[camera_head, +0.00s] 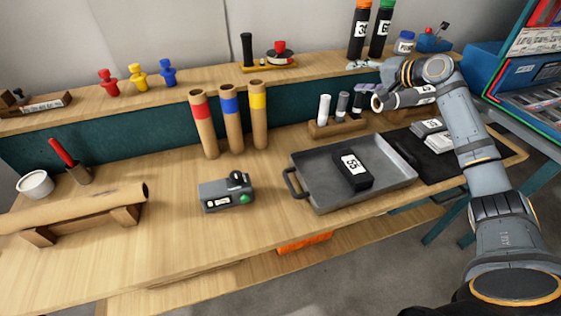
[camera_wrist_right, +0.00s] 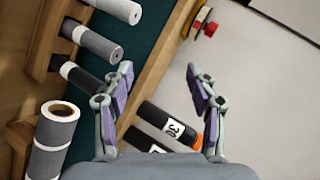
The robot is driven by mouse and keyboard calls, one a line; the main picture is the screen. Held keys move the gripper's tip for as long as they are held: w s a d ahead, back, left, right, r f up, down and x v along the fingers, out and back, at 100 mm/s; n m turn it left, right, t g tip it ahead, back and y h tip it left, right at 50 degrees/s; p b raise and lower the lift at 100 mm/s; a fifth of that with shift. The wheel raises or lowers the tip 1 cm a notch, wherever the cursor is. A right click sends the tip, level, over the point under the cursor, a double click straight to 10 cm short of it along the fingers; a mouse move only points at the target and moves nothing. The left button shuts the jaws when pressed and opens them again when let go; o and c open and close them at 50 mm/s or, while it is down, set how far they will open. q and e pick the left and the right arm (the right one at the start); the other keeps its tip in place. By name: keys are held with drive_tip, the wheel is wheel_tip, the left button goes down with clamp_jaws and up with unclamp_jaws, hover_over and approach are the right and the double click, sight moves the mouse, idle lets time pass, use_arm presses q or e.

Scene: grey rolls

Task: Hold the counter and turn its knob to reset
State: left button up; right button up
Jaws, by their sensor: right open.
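The counter (camera_head: 222,199) is a small grey box with a white display on its front. It sits on the table left of the middle in the head view. A black knob (camera_head: 236,178) sits on top and a green button (camera_head: 244,198) at its front right. Nothing touches the counter. My right gripper (camera_head: 368,90) is far to its right, raised near the wooden roll stand. In the right wrist view my right gripper (camera_wrist_right: 160,88) has its purple-padded fingers spread, with nothing held between them. The counter is not in that view. My left gripper is not in view.
Three cardboard tubes (camera_head: 232,118) stand behind the counter. A metal tray (camera_head: 312,192) with a black labelled box (camera_head: 353,172) lies to its right. A long cardboard tube (camera_head: 75,206) rests on supports at left. The table around the counter is clear. Grey rolls (camera_wrist_right: 52,135) show in the wrist view.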

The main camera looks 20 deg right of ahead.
drive_tip(key=s+a+f+m+g+y, duration=0.2)
drive_tip(key=a+f+m+y, duration=0.1)
drive_tip(key=a+f, duration=0.6)
drive_tip(key=m+g+y, duration=0.2)
drive_tip(key=m+y, duration=0.4)
drive_tip(key=m, duration=0.1)
approach(235, 174)
drive_tip(key=w+d, duration=0.1)
drive_tip(key=d, duration=0.1)
drive_tip(key=w+d+f, duration=0.1)
drive_tip(key=d, duration=0.1)
drive_tip(key=w+d, duration=0.2)
drive_tip(key=shift+f, duration=0.25)
drive_tip(key=s+a+m+y, duration=0.1)
drive_tip(key=s+a+m, duration=0.1)
drive_tip(key=s+a+m+y, duration=0.1)
drive_tip(key=s+a+m, duration=0.1)
drive_tip(key=shift+s+f, duration=0.1)
drive_tip(key=shift+s, duration=0.15)
drive_tip(key=x, duration=1.2)
drive_tip(key=shift+w, duration=0.1)
drive_tip(key=shift+c, duration=0.4)
clamp_jaws()
